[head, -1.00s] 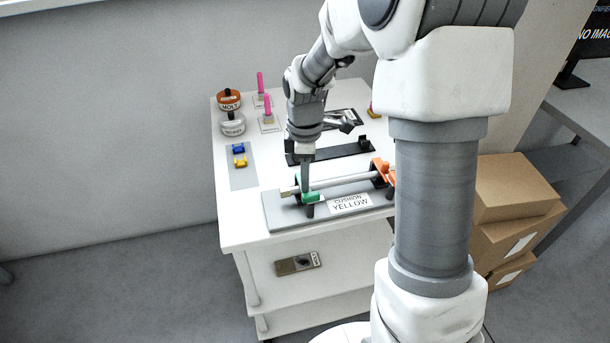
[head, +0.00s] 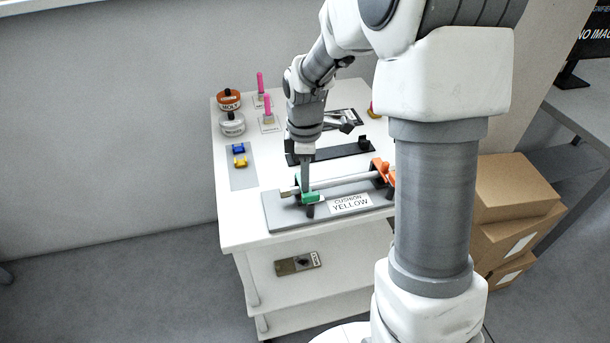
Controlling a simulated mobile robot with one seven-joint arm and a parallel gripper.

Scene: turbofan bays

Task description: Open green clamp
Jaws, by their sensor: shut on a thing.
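The green clamp (head: 313,198) sits at the left end of a fixture on the cart top, around or against a white tube (head: 345,181). My gripper (head: 305,185) points straight down at the clamp's left side, with its fingers shut on part of it. The fingertips and the part they hold are small and partly hidden. An orange clamp (head: 380,167) stands at the right end of the tube. The grey fixture plate (head: 283,218) carries a label (head: 350,204) reading "CUSHION YELLOW".
Orange-lidded and grey jars (head: 232,124), pink-handled tools (head: 267,105) and a grey mat with blue and yellow pieces (head: 243,178) occupy the cart's left side. A black stand (head: 345,151) lies behind the fixture. Cardboard boxes (head: 510,205) are stacked at right.

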